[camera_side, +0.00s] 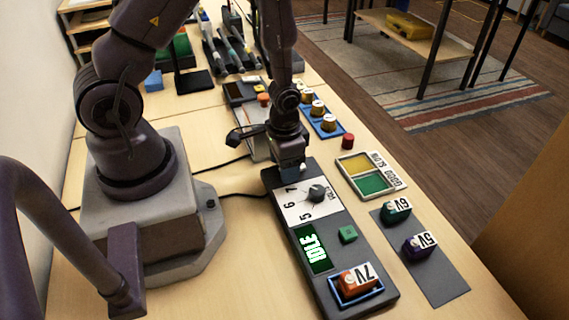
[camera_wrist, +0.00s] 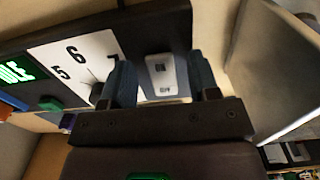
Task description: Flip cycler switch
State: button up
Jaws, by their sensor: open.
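The cycler is a long dark grey box (camera_side: 345,240) on the bench in the side view. It has a white dial plate marked 5, 6, 7 with a dark knob (camera_side: 318,193), a green screen reading IDLE (camera_side: 313,249) and a green button (camera_side: 348,234). In the wrist view, a white switch plate (camera_wrist: 160,70) with a small dark square and what looks like OFF lies between my fingers. My gripper (camera_side: 291,166) is open over the cycler's far end, its fingers (camera_wrist: 161,78) on either side of the plate. The side view hides the switch behind my gripper.
An orange 7V block (camera_side: 357,281) sits in the cycler's blue-rimmed bay. Green 6V (camera_side: 396,211) and purple 5V (camera_side: 418,246) blocks stand on a grey mat at right. A yellow-green GOOD/SLOW tray (camera_side: 400,179) and a red cap (camera_side: 347,141) are near my gripper.

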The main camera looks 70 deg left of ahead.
jog(key=shift+f, duration=0.2)
jog(key=c, duration=0.9)
jog(key=shift+w+r+g, duration=0.15)
jog(key=shift+w+g, duration=0.05)
jog(key=shift+g, duration=0.65)
jog(key=shift+w+r+g, duration=0.1)
jog(key=shift+w+g, duration=0.05)
jog(key=shift+g, duration=0.7)
jog(key=o, duration=0.9)
jog(key=shift+r, duration=0.1)
jog(key=v, duration=1.2)
jog(key=shift+r, duration=0.35)
